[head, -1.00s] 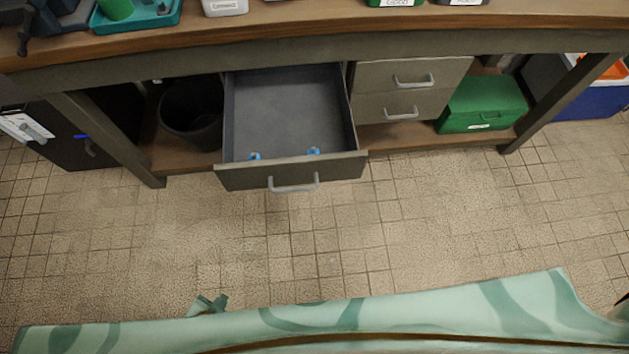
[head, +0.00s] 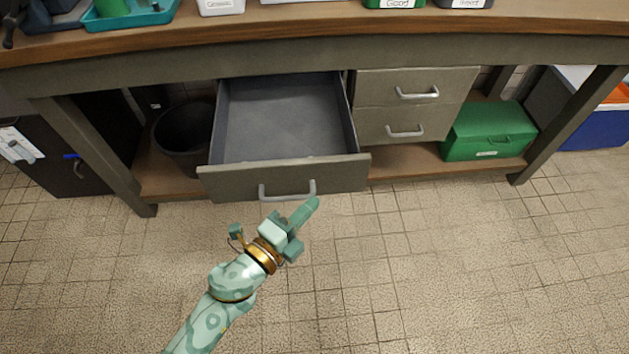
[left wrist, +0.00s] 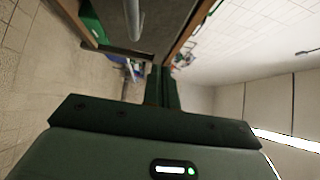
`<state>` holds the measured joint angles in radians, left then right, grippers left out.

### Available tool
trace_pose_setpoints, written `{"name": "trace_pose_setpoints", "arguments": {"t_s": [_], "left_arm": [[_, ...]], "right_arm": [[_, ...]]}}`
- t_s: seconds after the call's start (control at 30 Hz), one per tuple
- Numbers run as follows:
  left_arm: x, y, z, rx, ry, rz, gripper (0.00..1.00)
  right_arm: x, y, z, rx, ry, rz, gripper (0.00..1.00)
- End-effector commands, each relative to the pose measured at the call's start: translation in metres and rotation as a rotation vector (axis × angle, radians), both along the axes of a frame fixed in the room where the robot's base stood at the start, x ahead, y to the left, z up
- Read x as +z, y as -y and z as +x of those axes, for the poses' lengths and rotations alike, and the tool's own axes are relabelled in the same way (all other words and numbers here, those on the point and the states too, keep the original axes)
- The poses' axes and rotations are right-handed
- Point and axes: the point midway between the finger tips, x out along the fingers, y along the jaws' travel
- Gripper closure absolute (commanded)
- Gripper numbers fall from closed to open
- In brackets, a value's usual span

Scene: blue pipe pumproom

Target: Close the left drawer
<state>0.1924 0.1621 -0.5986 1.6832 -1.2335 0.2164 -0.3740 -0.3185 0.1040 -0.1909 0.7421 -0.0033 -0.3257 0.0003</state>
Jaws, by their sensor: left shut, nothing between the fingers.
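The left drawer (head: 235,182) is pulled far out from under the workbench, and its grey interior looks empty from here. Its front carries a pale grey bar handle (head: 287,194). My left gripper (head: 312,204) is shut and empty, just below and right of that handle in the head view, pointing up and right. I cannot tell whether it touches the drawer front. In the left wrist view the shut fingers (left wrist: 162,85) point away from the camera, and a grey bar handle (left wrist: 132,18) shows at the top; I cannot tell whose it is. My right gripper is not in view.
Two shut drawers (head: 385,125) sit to the right of the open one. A dark bin (head: 180,150) stands on the lower shelf to its left, and a green box (head: 487,132) at the right. The workbench (head: 330,48) overhangs them. The tiled floor in front is clear.

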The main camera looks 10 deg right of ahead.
Motion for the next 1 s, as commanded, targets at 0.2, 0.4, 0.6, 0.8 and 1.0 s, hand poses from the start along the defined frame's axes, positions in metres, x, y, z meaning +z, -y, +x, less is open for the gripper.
{"name": "trace_pose_setpoints", "arguments": {"t_s": [0.2, 0.4, 0.6, 0.8, 1.0], "left_arm": [[-0.002, 0.021, 0.034, 0.001, -0.001, 0.001, 1.00], [-0.002, 0.021, 0.055, 0.000, -0.003, 0.000, 1.00], [-0.001, 0.021, 0.061, 0.001, -0.004, -0.002, 1.00], [-0.001, 0.020, 0.061, 0.001, -0.003, -0.001, 1.00], [-0.001, 0.020, 0.066, 0.001, -0.001, -0.001, 1.00]], "right_arm": [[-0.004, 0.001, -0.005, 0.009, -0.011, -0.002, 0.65], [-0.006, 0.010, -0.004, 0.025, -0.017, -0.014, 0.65], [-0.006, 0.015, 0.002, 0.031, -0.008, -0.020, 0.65], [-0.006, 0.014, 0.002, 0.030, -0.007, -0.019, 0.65], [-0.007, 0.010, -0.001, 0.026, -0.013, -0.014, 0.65]]}}
